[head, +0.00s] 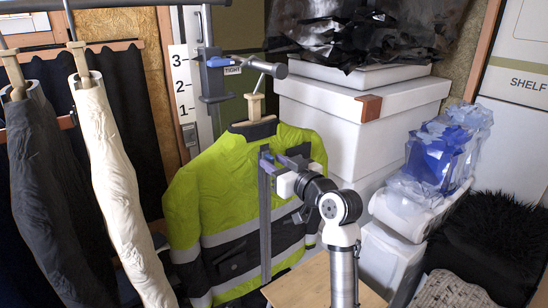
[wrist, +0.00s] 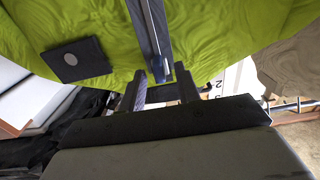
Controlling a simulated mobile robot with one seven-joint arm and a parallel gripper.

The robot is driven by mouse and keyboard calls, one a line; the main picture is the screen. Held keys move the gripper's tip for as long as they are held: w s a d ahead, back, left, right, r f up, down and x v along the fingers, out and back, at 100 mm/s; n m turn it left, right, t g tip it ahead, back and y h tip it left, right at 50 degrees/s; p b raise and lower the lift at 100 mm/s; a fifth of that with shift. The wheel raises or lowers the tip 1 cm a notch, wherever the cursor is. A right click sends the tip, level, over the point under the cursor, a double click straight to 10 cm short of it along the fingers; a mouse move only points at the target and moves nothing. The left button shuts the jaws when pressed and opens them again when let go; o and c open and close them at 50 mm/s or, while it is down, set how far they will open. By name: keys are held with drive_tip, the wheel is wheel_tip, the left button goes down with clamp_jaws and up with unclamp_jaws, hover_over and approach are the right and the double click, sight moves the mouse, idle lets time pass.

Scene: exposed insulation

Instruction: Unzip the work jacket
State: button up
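The work jacket (head: 220,180) is bright yellow-green with grey stripes and dark lower panels, and hangs upright on a hanger. Its dark grey zipper strip (head: 265,220) runs down the front and looks closed along its visible length. My gripper (head: 270,160) is at the strip's upper end, near the collar. In the wrist view, my gripper (wrist: 163,88) has its two fingers apart, either side of the strip's end, where a small dark zipper pull (wrist: 155,72) shows. I see a gap between the fingers and the pull. A dark patch (wrist: 76,60) sits on the jacket.
White boxes (head: 325,115) are stacked behind my arm. Dark and cream garments (head: 115,170) hang at left. A wooden surface (head: 310,285) lies below my arm. Blue plastic-wrapped items (head: 440,150) are at right.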

drive_tip(key=shift+w+a, duration=0.3)
drive_tip(key=shift+w, duration=0.05)
drive_tip(key=shift+c, duration=0.2)
clamp_jaws()
drive_tip(key=shift+f, duration=0.1)
